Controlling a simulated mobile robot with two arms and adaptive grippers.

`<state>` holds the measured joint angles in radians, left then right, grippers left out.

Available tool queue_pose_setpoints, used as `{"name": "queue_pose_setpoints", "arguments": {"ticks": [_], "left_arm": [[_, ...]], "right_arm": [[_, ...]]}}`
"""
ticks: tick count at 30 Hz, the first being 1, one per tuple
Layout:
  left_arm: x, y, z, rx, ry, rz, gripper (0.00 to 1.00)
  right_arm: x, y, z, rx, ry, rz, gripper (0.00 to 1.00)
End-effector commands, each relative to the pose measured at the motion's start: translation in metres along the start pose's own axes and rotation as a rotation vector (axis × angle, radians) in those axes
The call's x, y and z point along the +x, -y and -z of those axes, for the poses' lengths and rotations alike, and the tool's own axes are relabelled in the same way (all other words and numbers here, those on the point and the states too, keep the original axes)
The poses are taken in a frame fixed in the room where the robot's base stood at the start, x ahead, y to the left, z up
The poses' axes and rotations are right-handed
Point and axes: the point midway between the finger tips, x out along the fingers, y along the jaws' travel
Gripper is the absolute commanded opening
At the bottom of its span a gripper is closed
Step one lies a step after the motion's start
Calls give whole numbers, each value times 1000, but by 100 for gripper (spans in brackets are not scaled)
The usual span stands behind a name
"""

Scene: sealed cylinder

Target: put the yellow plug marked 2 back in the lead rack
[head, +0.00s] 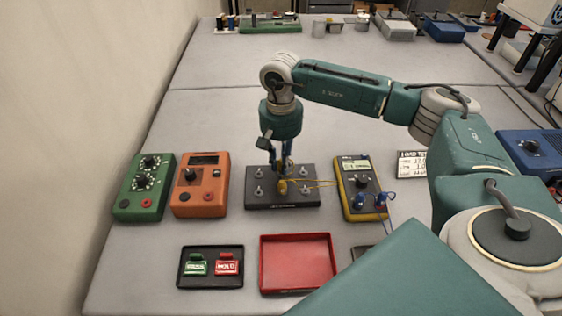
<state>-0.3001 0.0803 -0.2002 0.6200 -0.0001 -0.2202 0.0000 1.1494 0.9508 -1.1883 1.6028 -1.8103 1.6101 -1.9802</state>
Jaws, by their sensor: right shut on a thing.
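My right gripper (282,172) reaches down over a dark block with several metal posts (256,203). It is shut on a yellow plug (283,186) low over the middle of the block. I cannot tell whether the plug touches the block, and its number is not legible. A thin yellow lead runs right from the plug toward a yellow-edged meter (362,180). Two blue plugs (358,201) sit at the meter's lower end. I cannot make out for certain which thing is the lead rack. My left gripper is not in view.
A green box (145,187) and an orange box (201,184) stand left of the block. In front are a black tray with green and red tags (211,282) and an empty red tray (297,262). A blue case (535,150) is at right. The table behind is mostly clear.

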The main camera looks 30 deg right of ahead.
Motion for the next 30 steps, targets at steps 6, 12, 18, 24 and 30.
{"name": "queue_pose_setpoints", "arguments": {"ticks": [6,12,18,24,30], "left_arm": [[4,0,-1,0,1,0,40],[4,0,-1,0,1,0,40],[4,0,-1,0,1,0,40],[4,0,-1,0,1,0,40],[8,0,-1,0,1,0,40]], "right_arm": [[1,0,0,0,0,1,0],[0,0,0,0,0,1,0],[0,0,0,0,0,1,0],[0,0,0,0,0,0,0],[1,0,0,0,-1,1,0]]}}
